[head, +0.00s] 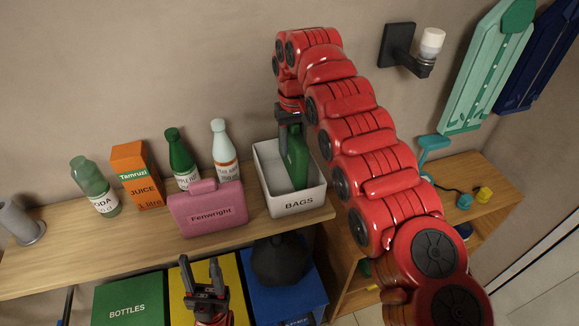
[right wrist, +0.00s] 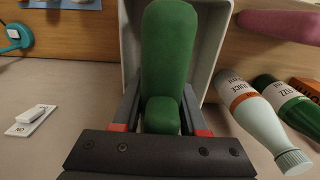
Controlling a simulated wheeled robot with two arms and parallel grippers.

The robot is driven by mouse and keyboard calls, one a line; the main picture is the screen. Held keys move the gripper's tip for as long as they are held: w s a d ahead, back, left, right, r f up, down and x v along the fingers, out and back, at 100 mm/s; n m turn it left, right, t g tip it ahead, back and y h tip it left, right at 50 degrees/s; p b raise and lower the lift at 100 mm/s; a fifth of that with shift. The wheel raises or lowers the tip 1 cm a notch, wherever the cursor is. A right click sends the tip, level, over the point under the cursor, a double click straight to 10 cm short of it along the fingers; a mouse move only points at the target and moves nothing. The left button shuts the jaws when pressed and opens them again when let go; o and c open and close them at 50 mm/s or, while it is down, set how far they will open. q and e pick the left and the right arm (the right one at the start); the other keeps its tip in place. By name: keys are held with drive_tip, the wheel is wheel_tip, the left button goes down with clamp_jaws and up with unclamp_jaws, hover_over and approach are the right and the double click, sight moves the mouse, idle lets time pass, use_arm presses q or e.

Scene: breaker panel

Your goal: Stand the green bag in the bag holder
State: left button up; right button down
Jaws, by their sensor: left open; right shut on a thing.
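The green bag (head: 297,158) is inside the white bag holder (head: 298,203), labelled BAGS, on the shelf. It stands roughly upright near the holder's middle. My right gripper (head: 289,125) reaches down from above and is shut on the top of the green bag. In the right wrist view the green bag (right wrist: 168,55) sits between the two fingers, with the holder's wall (right wrist: 208,52) around it. Whether the bag's bottom touches the holder's floor is hidden. My left gripper (head: 203,277) is open and empty at the bottom, in front of the shelf.
A pink Fenwright bag (head: 208,209) stands just left of the holder. Bottles (head: 181,160) and an orange juice carton (head: 136,175) stand further left on the shelf. Coloured bins, including a green BOTTLES bin (head: 130,302), and a dark rounded object (head: 280,262) are below.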

drive_tip(key=shift+d+f+p, duration=0.1)
drive_tip(key=shift+f+p, duration=0.1)
drive_tip(key=shift+p, duration=0.1)
drive_tip(key=shift+a+f, duration=0.35)
drive_tip(key=shift+f, duration=0.05)
drive_tip(key=shift+f+p, duration=0.35)
drive_tip(key=shift+p, duration=0.05)
wheel_tip(320, 180, down, 2)
drive_tip(key=shift+f+p, duration=0.2)
drive_tip(key=shift+p, duration=0.55)
drive_tip(key=shift+d+f, duration=0.15)
drive_tip(key=shift+f, duration=0.1)
drive_tip(key=shift+f+b, duration=0.15)
drive_tip(key=shift+b, duration=0.15)
drive_tip(key=shift+c, duration=2.2)
unclamp_jaws()
